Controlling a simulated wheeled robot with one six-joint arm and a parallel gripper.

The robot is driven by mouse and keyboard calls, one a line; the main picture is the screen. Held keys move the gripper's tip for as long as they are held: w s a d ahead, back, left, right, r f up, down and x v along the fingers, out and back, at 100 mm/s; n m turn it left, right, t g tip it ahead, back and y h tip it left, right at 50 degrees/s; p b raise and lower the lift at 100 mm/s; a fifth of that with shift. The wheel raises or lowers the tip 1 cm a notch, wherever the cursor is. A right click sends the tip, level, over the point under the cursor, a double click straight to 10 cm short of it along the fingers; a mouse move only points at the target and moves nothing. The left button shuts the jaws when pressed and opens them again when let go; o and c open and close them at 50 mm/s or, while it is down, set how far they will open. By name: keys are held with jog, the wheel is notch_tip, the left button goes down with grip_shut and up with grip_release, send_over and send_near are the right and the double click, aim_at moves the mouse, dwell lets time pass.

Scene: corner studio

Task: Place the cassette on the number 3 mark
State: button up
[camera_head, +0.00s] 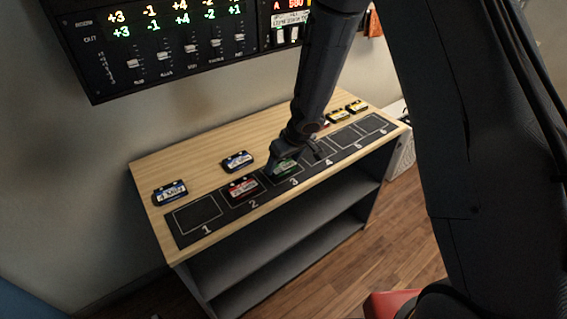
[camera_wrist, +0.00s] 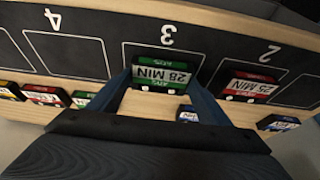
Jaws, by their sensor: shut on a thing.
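A green cassette (camera_head: 286,167) marked 28 MIN sits between the fingers of my gripper (camera_head: 277,164). The wrist view shows the green cassette (camera_wrist: 161,75) inside the white outline of the number 3 mark (camera_wrist: 168,36), toward the side away from the numeral. My gripper's fingers (camera_wrist: 162,82) are shut on its two ends. I cannot tell whether its underside touches the black strip. In the head view, my gripper partly covers the cassette and the number 3 mark (camera_head: 294,183).
A red cassette (camera_head: 242,187) lies on mark 2, close beside. Mark 1 (camera_head: 198,213) and mark 4 (camera_wrist: 66,53) are empty. A mixer panel (camera_head: 165,45) hangs above.

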jog(key=shift+f, duration=0.1)
jog(key=o, duration=0.6)
jog(key=shift+f, duration=0.1)
jog(key=o, duration=0.5)
